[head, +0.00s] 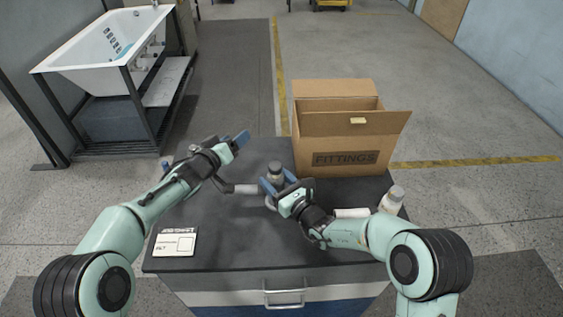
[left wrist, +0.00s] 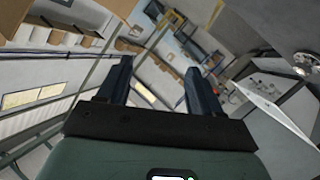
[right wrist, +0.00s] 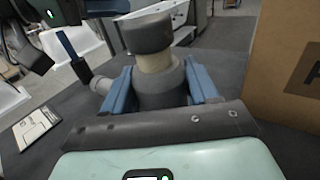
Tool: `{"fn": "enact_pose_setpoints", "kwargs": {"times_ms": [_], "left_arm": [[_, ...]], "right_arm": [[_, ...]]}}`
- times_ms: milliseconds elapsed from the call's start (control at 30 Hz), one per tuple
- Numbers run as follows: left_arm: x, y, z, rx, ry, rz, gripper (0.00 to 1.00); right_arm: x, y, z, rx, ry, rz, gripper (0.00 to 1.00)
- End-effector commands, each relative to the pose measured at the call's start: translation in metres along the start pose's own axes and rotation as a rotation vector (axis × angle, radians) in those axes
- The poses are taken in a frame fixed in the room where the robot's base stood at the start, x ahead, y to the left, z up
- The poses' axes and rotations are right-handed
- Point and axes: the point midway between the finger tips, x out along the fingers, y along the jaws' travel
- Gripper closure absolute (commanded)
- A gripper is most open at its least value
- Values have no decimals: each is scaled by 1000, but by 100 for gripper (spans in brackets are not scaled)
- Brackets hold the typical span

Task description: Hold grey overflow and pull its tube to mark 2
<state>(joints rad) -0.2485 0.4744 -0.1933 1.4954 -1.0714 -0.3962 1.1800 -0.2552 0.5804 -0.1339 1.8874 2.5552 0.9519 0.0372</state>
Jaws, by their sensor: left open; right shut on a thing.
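The grey overflow (head: 275,172) stands upright on the dark worktop, with a dark grey cap, beige neck and grey body. My right gripper (head: 278,181) is shut on its body; the right wrist view shows the overflow (right wrist: 154,55) between the two blue fingers. I cannot make out marks on the tube. My left gripper (head: 239,141) is open and empty, raised behind and left of the overflow.
An open cardboard FITTINGS box (head: 348,140) stands close behind the right gripper. A white-capped fitting (head: 391,200) and a pale tube (head: 352,213) lie at the right edge. A printed card (head: 175,243) lies front left. A white bathtub (head: 100,45) sits on a rack beyond.

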Motion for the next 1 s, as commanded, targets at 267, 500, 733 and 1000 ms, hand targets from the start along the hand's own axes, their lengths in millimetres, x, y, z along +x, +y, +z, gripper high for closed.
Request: {"fn": "enact_pose_setpoints", "kwargs": {"times_ms": [267,500,733,1000], "left_arm": [[-58,31,60,416,8,369,35],[-93,50,83,549,61,539,35],[-81,64,88,566,71,565,35],[-34,92,92,565,71,564,35]], "right_arm": [[0,0,0,0,1,0,77],[0,0,0,0,1,0,77],[0,0,0,0,1,0,77],[0,0,0,0,1,0,77]]}}
